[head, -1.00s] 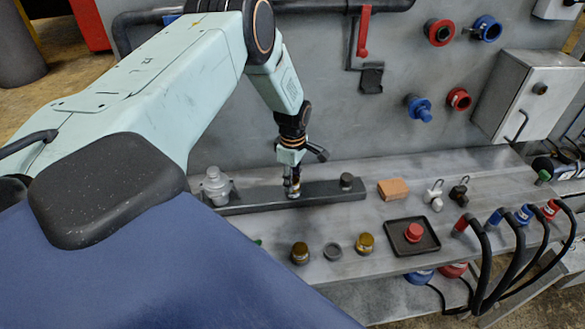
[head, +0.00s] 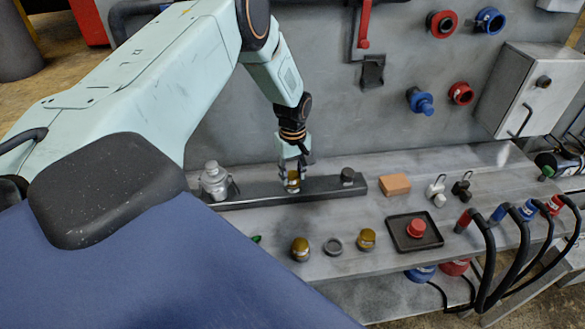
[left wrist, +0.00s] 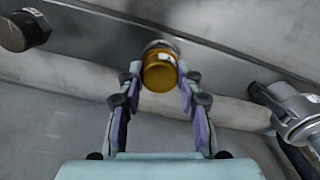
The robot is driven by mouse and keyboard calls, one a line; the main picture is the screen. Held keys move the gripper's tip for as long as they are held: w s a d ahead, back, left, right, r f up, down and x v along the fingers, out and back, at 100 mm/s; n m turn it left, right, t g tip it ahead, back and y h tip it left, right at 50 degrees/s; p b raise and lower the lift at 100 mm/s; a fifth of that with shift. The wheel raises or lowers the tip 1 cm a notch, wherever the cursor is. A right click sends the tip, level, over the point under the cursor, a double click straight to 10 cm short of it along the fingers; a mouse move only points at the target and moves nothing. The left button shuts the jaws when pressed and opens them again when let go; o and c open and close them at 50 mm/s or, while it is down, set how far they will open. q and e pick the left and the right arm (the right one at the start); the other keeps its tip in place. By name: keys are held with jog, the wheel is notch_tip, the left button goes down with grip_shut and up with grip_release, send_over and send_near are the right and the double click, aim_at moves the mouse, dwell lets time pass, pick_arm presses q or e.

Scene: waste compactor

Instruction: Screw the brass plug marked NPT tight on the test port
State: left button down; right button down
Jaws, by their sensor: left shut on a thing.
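My left gripper (head: 293,183) points down at the dark bar on the bench and is shut on a brass plug (head: 293,186). In the left wrist view the brass plug (left wrist: 160,73) sits between the two fingertips (left wrist: 160,88), with a small pale mark on its side that I cannot read. The plug is in line with a grey metal port (left wrist: 160,47) on the bar; its threads are hidden, so I cannot tell how tightly it is seated. My right gripper is not in view.
Two brass-coloured plugs (head: 300,249) (head: 367,239) and a grey ring (head: 333,248) stand at the bench front. A dark cap (head: 347,176) and a grey metal fitting (head: 214,181) flank the gripper. A black tray (head: 398,243) holds a red part (head: 416,229).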

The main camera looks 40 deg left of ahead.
pick_arm(q)
jog(key=m, duration=0.2)
jog(key=shift+m, duration=0.3)
jog(key=c, duration=0.8)
grip_release()
jog(key=shift+c, duration=0.5)
